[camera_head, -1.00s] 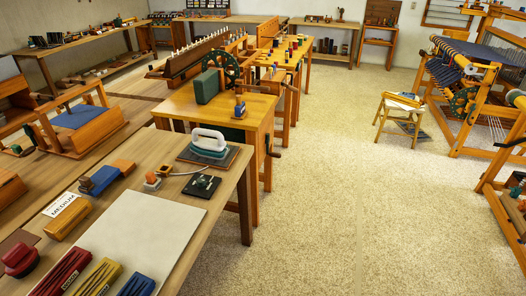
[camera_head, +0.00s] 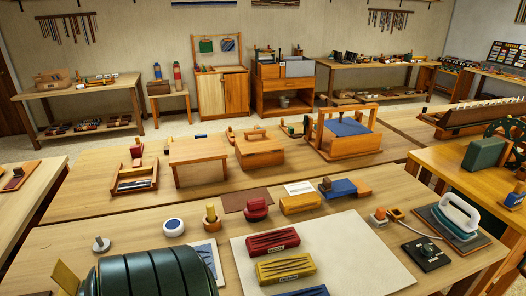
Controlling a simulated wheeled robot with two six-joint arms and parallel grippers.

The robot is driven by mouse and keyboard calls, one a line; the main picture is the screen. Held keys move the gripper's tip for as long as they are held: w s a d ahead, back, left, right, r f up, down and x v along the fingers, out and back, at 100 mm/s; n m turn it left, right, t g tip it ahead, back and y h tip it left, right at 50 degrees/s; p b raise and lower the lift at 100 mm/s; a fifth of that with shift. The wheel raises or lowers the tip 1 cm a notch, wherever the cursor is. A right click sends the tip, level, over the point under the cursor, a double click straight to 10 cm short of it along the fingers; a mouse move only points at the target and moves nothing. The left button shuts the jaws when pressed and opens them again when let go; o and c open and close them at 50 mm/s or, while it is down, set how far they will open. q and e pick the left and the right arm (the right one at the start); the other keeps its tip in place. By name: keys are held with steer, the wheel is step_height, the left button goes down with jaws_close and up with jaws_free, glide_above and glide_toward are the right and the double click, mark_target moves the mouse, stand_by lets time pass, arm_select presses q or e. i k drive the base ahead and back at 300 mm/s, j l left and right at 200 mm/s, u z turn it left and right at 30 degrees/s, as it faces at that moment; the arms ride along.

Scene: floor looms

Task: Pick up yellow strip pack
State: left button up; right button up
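The yellow strip pack (camera_head: 286,267) lies on a pale sheet (camera_head: 362,262) on the near table. It is a small flat yellow block with dark strips along its top and a pale label on its front. A red pack (camera_head: 273,242) of the same shape lies just behind it. A blue pack (camera_head: 306,291) lies in front of it, cut off by the bottom edge. Nothing covers the yellow pack. Neither of my grippers is in view.
A red round-handled block (camera_head: 256,210), a yellow-orange block (camera_head: 300,204) and a white-handled iron (camera_head: 458,215) lie behind or right of the packs. The sheet's right part is bare.

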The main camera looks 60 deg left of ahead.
mark_target(287, 268)
steer(key=u, duration=0.4)
steer(key=j+u, duration=0.1)
steer(key=u, duration=0.65)
steer(key=j+u, duration=0.1)
steer(key=u, duration=0.3)
steer(key=i+l, duration=0.05)
